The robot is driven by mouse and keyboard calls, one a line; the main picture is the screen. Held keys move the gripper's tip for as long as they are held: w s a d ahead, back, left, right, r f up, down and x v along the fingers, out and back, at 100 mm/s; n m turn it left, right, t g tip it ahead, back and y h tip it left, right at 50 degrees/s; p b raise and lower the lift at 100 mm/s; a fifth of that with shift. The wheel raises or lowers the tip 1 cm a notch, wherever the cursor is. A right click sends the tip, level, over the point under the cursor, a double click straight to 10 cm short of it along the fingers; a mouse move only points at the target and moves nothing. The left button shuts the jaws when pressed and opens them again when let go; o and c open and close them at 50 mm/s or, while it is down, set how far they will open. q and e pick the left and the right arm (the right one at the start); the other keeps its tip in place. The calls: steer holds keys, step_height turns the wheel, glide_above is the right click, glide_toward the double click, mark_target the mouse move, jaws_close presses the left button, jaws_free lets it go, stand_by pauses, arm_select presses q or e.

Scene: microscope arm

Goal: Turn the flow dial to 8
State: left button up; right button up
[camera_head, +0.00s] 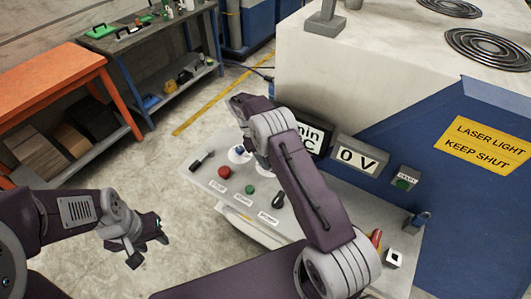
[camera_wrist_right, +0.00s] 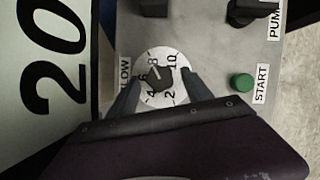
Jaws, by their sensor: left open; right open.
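The flow dial (camera_wrist_right: 178,64) is a white disc with a dark knob (camera_wrist_right: 161,82) and numbers from 2 to 10, beside a FLOW label in the right wrist view. A light mark on the knob points towards the 8 side; its exact reading is hard to tell. My right gripper (camera_wrist_right: 163,88) is open, with one finger on each side of the knob; contact cannot be told. In the head view, the dial (camera_head: 234,155) is partly hidden by my right arm. My left gripper (camera_head: 146,243) is open and empty over the floor, left of the panel.
The grey panel (camera_head: 325,205) bears a red button (camera_head: 224,172), a green START button (camera_wrist_right: 242,82), black switches and a red handle (camera_head: 376,238). Displays (camera_head: 358,156) stand behind it. An orange bench (camera_head: 50,85) is at left. Floor between is clear.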

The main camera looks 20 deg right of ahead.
steer(key=v, duration=0.8)
steer(key=shift+r, duration=0.35)
steer(key=shift+a, duration=0.1)
steer(key=s+a+r+m+t+y, duration=0.1)
steer(key=s+m, duration=0.9)
steer(key=s, duration=1.4)
steer(key=a+t+y, duration=0.1)
steer(key=t+y, duration=0.1)
steer(key=t, duration=0.1)
steer(key=shift+s+m+y, duration=0.3)
steer(key=shift+m+y, duration=0.1)
